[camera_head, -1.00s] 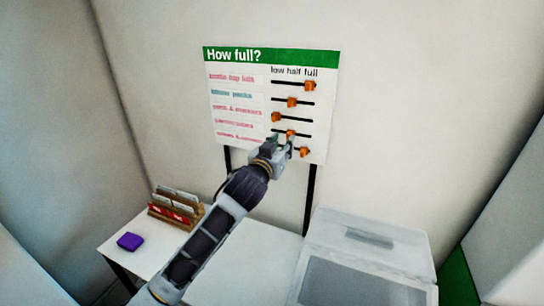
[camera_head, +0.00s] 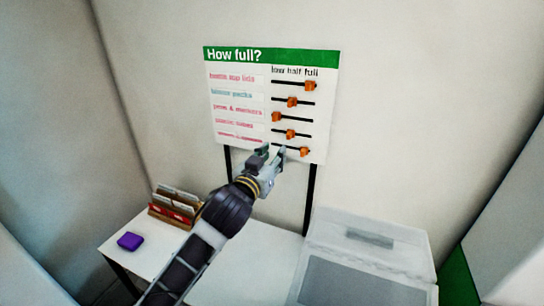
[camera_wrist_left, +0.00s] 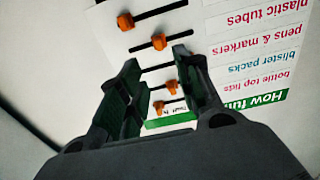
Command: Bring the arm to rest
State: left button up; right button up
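My left gripper (camera_head: 272,156) is in front of the lower part of the "How full?" board (camera_head: 270,66) in the head view. Its two fingers are spread apart with nothing between them. In the left wrist view the open fingers (camera_wrist_left: 156,80) frame part of the board, which appears upside down. Orange slider knobs sit on black tracks; the lowest knob (camera_head: 304,152) is just right of the fingertips and appears clear of them. The top knob (camera_head: 310,86) is at the right end of its track. My right gripper is in neither view.
A white table (camera_head: 262,262) stands below the board, with a wooden card holder (camera_head: 176,207) and a purple block (camera_head: 130,241) at its left. A translucent lidded bin (camera_head: 372,242) stands at the right. The board's black posts (camera_head: 311,190) rise behind my arm.

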pick_arm(q)
jog(key=shift+a+f, duration=0.1)
jog(key=s+a+f+n+g+y, duration=0.1)
jog(key=s+a+f+g+y, duration=0.15)
jog(key=s+a+f, duration=0.55)
jog(key=s+a+f+n+g+y, duration=0.1)
jog(key=s+a+f+g, duration=0.15)
jog(key=f, duration=0.85)
jog(key=s+a+f+n+g+y, duration=0.15)
jog(key=s+a+f+g, duration=0.35)
jog(key=f, duration=0.5)
jog(key=s+a+f+m+g+y, duration=0.1)
jog(key=s+a+f+g, duration=0.15)
jog(key=s, duration=0.35)
jog(key=s+a+f+g+y, duration=0.1)
jog(key=s+a+f, duration=0.3)
jog(key=s, duration=0.3)
notch_tip(320, 180, down, 32)
jog(key=s, duration=0.2)
jog(key=s+a+f+g, duration=0.1)
jog(key=s+a+f, duration=0.1)
jog(key=s+f, duration=0.8)
jog(key=s+a+f+g, duration=0.1)
jog(key=s+a+f, duration=0.1)
jog(key=s+f, duration=0.9)
jog(key=shift+s, duration=0.7)
jog(key=shift+m, duration=0.25)
